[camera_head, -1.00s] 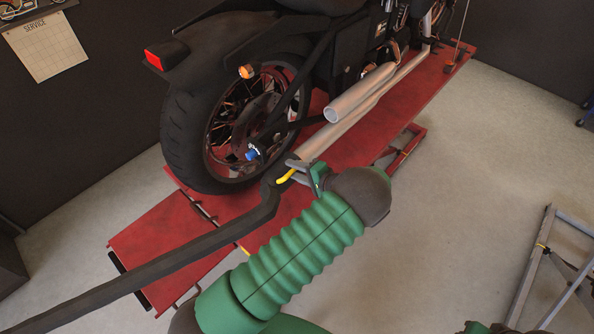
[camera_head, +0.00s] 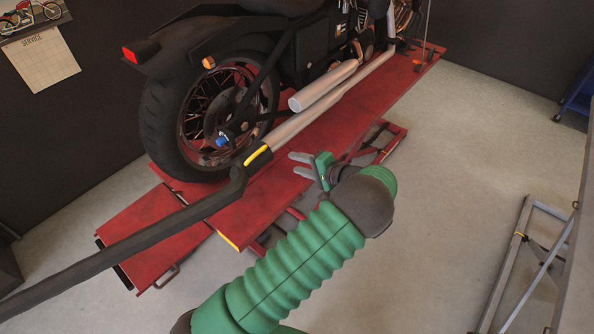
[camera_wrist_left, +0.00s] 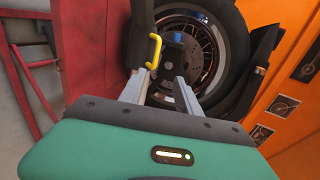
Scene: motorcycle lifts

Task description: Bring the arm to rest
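My left gripper (camera_head: 299,164) is open and empty, a little to the right of the hose nozzle in the head view. In the left wrist view its two fingers (camera_wrist_left: 160,92) are spread apart. The black exhaust hose (camera_head: 130,245) runs in from the lower left. Its nozzle with a yellow handle (camera_head: 258,155) meets the end of the lower silver exhaust pipe (camera_head: 310,120). The handle (camera_wrist_left: 154,51) also shows in the left wrist view, ahead of the fingers and apart from them. My right gripper is not in view.
The motorcycle's rear wheel (camera_head: 205,125) stands on the red lift (camera_head: 370,115). A grey metal frame (camera_head: 515,250) stands on the floor at the right. The floor between lift and frame is bare. An orange panel (camera_wrist_left: 283,100) shows in the left wrist view.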

